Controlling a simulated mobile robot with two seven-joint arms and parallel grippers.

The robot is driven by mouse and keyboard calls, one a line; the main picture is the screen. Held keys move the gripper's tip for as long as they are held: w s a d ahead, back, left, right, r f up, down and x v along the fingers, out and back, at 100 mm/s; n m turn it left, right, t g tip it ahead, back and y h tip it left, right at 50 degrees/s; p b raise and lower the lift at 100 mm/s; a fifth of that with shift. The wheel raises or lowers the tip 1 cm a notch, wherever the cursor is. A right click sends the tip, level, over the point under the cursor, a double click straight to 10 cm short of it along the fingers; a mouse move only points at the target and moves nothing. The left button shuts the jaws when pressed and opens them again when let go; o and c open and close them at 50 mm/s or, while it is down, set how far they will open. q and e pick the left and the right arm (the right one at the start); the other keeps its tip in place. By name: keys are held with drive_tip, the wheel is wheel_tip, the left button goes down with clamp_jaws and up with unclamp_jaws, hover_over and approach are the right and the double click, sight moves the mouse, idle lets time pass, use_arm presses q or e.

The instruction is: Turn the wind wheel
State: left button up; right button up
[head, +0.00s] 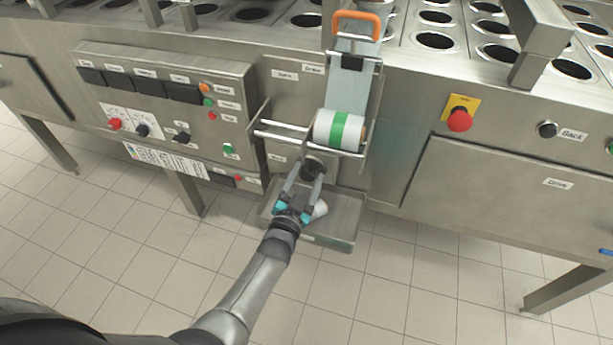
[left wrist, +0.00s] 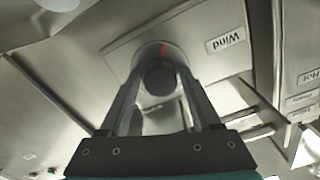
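The wind wheel (head: 315,167) is a dark round knob on the front of the metal machine, below the film roll. In the left wrist view the wind wheel (left wrist: 159,79) sits between my two fingers, with a red mark at its top and a "Wind" label (left wrist: 226,40) beside it. My left gripper (head: 311,172) reaches up to it from below. Its fingers lie on both sides of the knob, with no clear gap, so it looks shut on the wheel. The left gripper's fingertips (left wrist: 160,72) partly hide the knob's sides. My right gripper is not in view.
A white roll with a green band (head: 339,130) sits just above the wheel. A metal tray (head: 340,225) lies below, close to my gripper. A switch panel (head: 165,105) is to the left. A red emergency button (head: 459,119) is to the right.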

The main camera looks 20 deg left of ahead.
use_arm(q)
drive_tip(key=shift+o, duration=0.9)
drive_tip(key=shift+s, duration=0.3)
drive_tip(key=s+p, duration=0.4)
drive_tip(key=s, duration=1)
drive_tip(key=shift+s+a, duration=0.3)
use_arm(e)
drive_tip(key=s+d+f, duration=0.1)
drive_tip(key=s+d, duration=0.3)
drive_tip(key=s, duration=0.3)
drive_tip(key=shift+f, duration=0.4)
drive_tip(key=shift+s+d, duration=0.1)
